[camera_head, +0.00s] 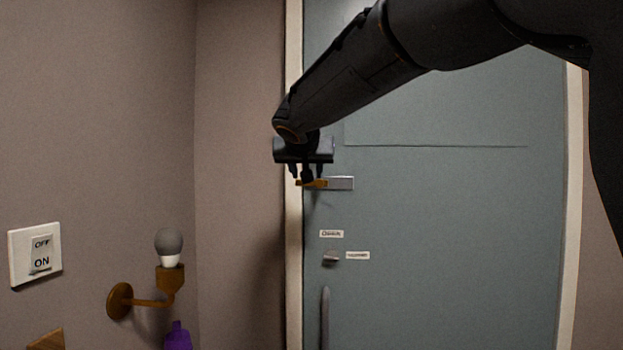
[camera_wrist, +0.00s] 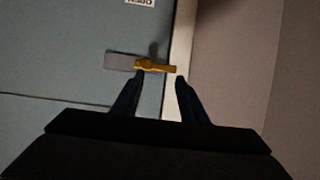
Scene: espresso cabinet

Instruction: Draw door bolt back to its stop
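The door bolt (camera_head: 312,184) is a small yellow-orange bar on a grey plate (camera_head: 342,183), mounted near the left edge of the blue-grey door (camera_head: 450,220). Its end reaches over the pale door frame. In the wrist view the bolt (camera_wrist: 158,67) has a raised knob near the plate's end, and the plate (camera_wrist: 121,61) lies left of it. My gripper (camera_head: 307,176) is at the bolt, partly covering it in the head view. In the wrist view my gripper (camera_wrist: 160,77) has its two fingers apart, with nothing held between them. Whether a fingertip touches the bolt is unclear.
Below the bolt are small labels (camera_head: 331,233), a round lock knob (camera_head: 331,257) and a vertical handle (camera_head: 325,318). On the left wall are an ON/OFF switch (camera_head: 35,254) and a brass lamp (camera_head: 170,276). A purple bottle (camera_head: 178,337) stands below it.

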